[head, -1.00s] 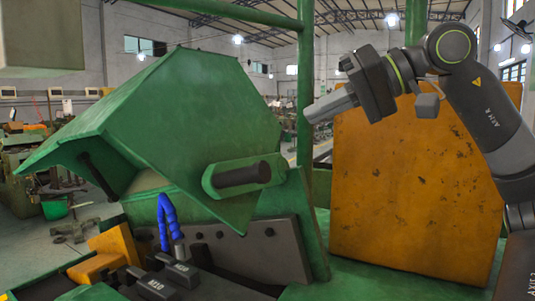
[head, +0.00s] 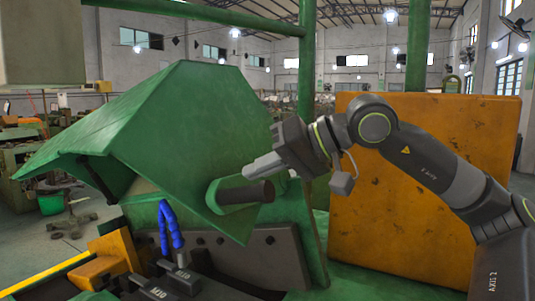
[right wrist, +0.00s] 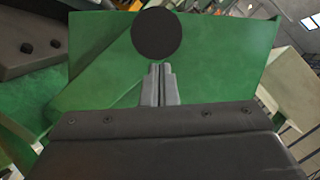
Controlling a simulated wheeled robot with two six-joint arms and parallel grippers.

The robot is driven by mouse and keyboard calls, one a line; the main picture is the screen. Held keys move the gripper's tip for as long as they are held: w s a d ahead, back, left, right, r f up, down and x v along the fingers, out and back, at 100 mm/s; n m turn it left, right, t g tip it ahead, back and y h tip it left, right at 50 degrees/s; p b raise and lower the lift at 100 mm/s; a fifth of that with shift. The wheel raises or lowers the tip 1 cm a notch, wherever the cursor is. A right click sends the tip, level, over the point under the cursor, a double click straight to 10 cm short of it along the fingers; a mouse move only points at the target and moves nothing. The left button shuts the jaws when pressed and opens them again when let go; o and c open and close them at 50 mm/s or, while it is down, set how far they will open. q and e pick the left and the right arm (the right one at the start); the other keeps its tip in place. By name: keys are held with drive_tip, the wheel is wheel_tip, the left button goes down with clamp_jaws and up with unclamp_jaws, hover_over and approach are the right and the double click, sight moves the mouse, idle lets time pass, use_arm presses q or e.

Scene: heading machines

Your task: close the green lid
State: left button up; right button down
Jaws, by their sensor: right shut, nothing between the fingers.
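The green lid (head: 180,125) is tilted up, standing open over the machine in the head view. Its dark cylindrical handle (head: 247,193) sits on a green bracket on the lid's right side. My right gripper (head: 247,173) is shut and empty, with its fingertips close above the handle. In the right wrist view the fingertips (right wrist: 160,72) point at the lid's green face (right wrist: 90,75), just below the round dark end of the handle (right wrist: 156,34). I cannot tell whether they touch. My left gripper is not in view.
An orange panel (head: 400,190) stands behind my right arm. A blue hose (head: 169,226) and dark blocks (head: 178,277) lie under the lid. A green post (head: 307,70) rises behind the lid. A grey box (head: 40,45) hangs at upper left.

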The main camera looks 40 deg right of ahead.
sight(263, 192)
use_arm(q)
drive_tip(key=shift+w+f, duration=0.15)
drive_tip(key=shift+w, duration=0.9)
use_arm(e)
drive_tip(key=shift+s+a+f, duration=0.25)
drive_tip(key=shift+f, duration=0.1)
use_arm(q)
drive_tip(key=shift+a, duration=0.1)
